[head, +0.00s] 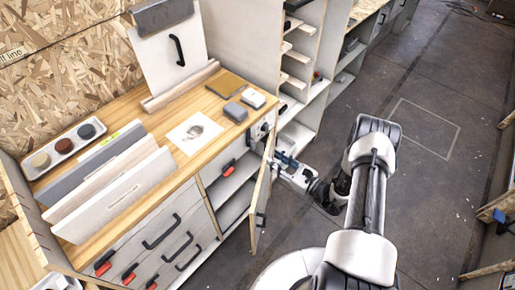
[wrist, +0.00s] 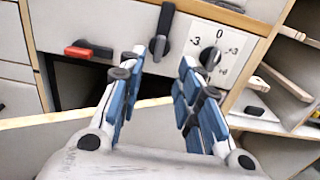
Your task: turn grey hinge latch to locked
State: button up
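The grey hinge latch (wrist: 165,27) is a dark grey lever on the pale cabinet front. In the wrist view it hangs nearly upright, left of a white dial plate, and it lies between the lines of my two fingers. My gripper (wrist: 161,62) is open, with its blue-padded fingers apart and nothing seen between the pads. Whether a fingertip touches the latch I cannot tell. In the head view my gripper (head: 277,160) is at the front of the workbench, by the open door. The latch is small there, near the bench edge.
A dial knob (wrist: 209,57) marked 0 and 3 is right of the latch. A red-tipped black latch (wrist: 88,50) is to its left. A cabinet door (head: 262,198) stands open below my gripper. Shelves (head: 300,125) stand beyond; the floor (head: 425,180) at right is clear.

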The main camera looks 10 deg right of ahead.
aim_at(251, 140)
jog(key=b+x, duration=0.1)
jog(key=x, duration=0.8)
jog(key=shift+w+a, duration=0.15)
jog(key=shift+w, duration=0.05)
jog(key=shift+c, duration=0.2)
grip_shut()
